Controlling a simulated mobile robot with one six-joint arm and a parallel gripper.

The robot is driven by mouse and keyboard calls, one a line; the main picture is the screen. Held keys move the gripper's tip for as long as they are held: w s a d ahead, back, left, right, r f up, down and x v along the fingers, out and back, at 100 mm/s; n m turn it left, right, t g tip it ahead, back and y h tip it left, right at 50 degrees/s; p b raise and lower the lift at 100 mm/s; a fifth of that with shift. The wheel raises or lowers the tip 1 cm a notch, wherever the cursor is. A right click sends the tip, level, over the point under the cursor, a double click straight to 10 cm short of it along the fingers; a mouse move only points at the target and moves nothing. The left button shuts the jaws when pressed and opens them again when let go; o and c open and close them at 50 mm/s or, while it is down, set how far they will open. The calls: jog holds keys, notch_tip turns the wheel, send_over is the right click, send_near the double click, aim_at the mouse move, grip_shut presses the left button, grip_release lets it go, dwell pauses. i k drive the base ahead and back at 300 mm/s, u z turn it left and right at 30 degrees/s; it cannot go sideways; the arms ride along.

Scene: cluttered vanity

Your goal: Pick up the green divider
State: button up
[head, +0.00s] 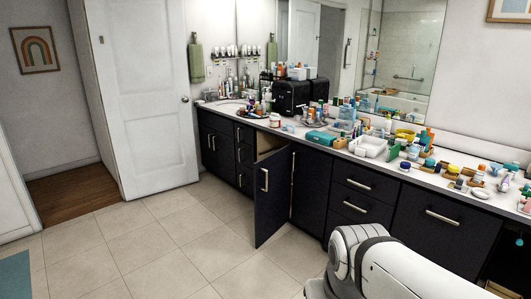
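I cannot pick out a green divider with certainty among the small items on the long counter (338,148). A teal, box-like item (320,138) lies near the counter's front edge at the middle. Several small green and teal items stand farther right, too small to tell apart. My gripper is not in view. Only a white link of my arm shows at the bottom right, in front of the dark cabinets.
A dark cabinet door (273,197) stands open into the room. Bottles and jars crowd the counter, with a black box (291,97) and a white bin (368,148). A white door (146,100) is at left. The tiled floor (150,247) is clear.

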aim_at(393, 152)
jog(key=z, duration=0.3)
jog(key=i, duration=2.05)
jog(key=z, duration=0.6)
jog(key=i, duration=1.5)
jog(key=z, duration=0.3)
